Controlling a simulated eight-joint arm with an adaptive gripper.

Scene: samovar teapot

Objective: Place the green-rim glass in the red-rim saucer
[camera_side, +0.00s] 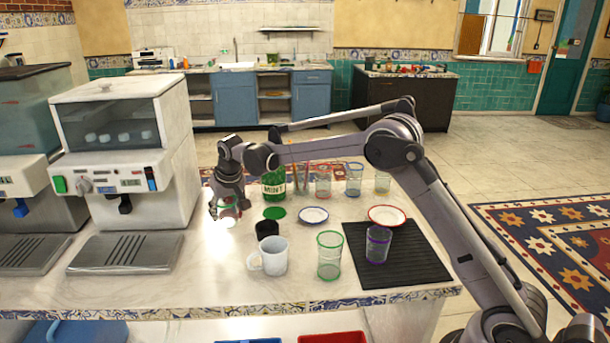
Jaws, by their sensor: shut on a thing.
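The red-rim saucer (387,221) lies empty at the back edge of the black ribbed mat. A clear green-rim glass (329,260) stands upright on the counter, just left of the mat, apart from my gripper. My gripper (225,211) is at the left, beside the white dispenser, pointing down. It is shut on a small glass-like thing with green and reddish tints; glare and the fingers hide its shape, and I cannot tell which rim it has. Another glass (382,183) with a pale, perhaps greenish rim stands in the back row.
A purple-rim glass (377,248) stands on the black mat (415,265). A white mug (272,258), black cup (266,230), green disc (274,213), blue-rim saucer (313,215) and mint canister (273,186) fill the middle. Red-rim (323,184) and blue-rim (354,182) glasses stand behind.

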